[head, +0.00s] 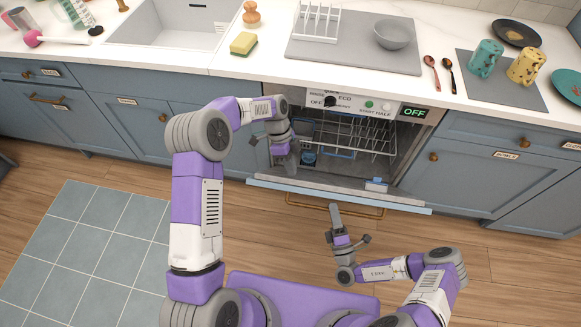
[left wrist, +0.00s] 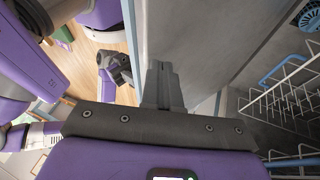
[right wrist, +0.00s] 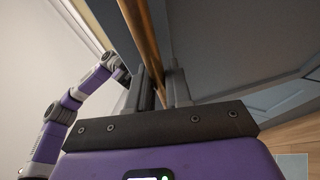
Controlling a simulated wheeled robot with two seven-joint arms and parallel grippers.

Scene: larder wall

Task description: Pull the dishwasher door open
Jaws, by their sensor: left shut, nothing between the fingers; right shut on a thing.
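The dishwasher door (head: 405,203) is partly open and tilted out, with the interior showing above its blue top edge. Its brass handle (head: 300,203) runs along the outer face. My right gripper (head: 334,210) is shut on this handle; in the right wrist view the brass bar (right wrist: 152,40) passes between the fingers (right wrist: 162,88). My left gripper (head: 290,165) reaches into the opening behind the door's upper edge, shut and empty. In the left wrist view its closed fingers (left wrist: 162,82) are beside the door's grey inner side; I cannot tell whether they touch it.
A wire rack (head: 350,135) sits inside the dishwasher, under the control panel (head: 365,104). Blue cabinets flank it. The counter above holds a sponge (head: 243,43), a grey bowl (head: 393,34) and cups (head: 486,58). Wooden floor right of the tiled mat (head: 95,245) is clear.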

